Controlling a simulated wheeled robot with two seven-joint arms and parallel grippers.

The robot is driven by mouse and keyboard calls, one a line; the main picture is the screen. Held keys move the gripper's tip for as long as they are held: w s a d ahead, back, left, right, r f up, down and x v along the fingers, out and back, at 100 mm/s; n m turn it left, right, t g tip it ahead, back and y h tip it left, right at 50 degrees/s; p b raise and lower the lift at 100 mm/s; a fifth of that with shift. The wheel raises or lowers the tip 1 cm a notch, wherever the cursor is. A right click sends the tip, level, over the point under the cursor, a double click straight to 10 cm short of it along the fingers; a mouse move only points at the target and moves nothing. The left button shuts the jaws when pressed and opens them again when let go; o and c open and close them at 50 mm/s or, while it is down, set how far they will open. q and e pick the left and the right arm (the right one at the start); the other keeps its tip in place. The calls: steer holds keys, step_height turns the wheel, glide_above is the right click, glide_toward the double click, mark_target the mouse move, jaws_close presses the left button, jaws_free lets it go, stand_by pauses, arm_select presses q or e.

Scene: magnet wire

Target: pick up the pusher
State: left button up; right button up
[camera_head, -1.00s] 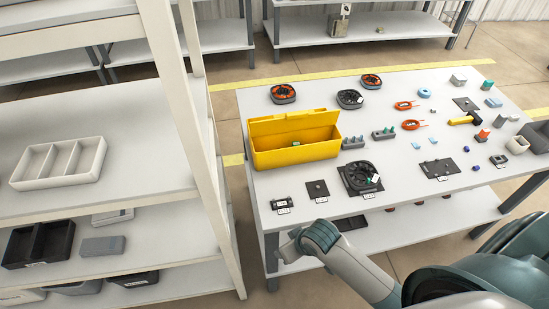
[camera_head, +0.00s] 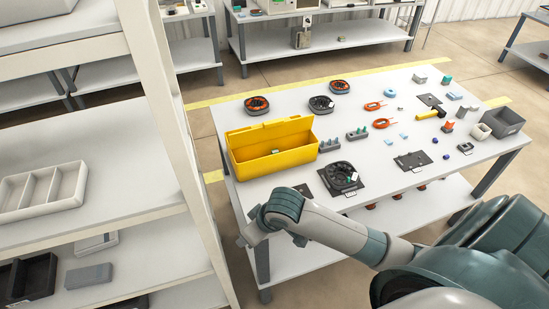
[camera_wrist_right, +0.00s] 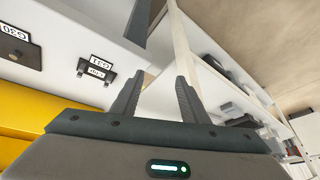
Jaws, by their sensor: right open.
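I cannot tell for certain which object is the pusher. A yellow-handled tool with a dark end (camera_head: 430,114) lies at the right of the table. My right gripper (camera_head: 246,236) is at the table's front left corner, far from that tool. In the right wrist view its two fingers (camera_wrist_right: 159,78) stand apart with nothing between them. My left gripper is not in view.
A yellow bin (camera_head: 272,148) stands on the white table (camera_head: 290,175), beside fan-like parts (camera_head: 342,178) and several small parts. A white shelf rack (camera_head: 100,140) is close on the left. A grey box (camera_head: 503,122) stands at the table's right end.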

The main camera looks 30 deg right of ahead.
mark_target(277, 151)
steer(key=w+d+r+m+h, duration=0.1)
steer(key=w+d+r+m, duration=0.2)
steer(key=w+d+r, duration=0.5)
steer(key=w+d+r+m+h, duration=0.2)
steer(key=w+d+r, duration=0.6)
steer(key=d, duration=0.5)
steer(key=shift+d+m+g, duration=0.3)
steer(key=shift+d+m, duration=0.05)
steer(key=shift+m, duration=0.25)
steer(key=shift+f, duration=0.1)
steer(key=p+x, duration=0.2)
steer(key=x, duration=1)
steer(key=shift+w+d+p, duration=0.1)
steer(key=shift+d+p, duration=0.1)
steer(key=shift+p, duration=0.15)
steer(key=shift+f, duration=0.1)
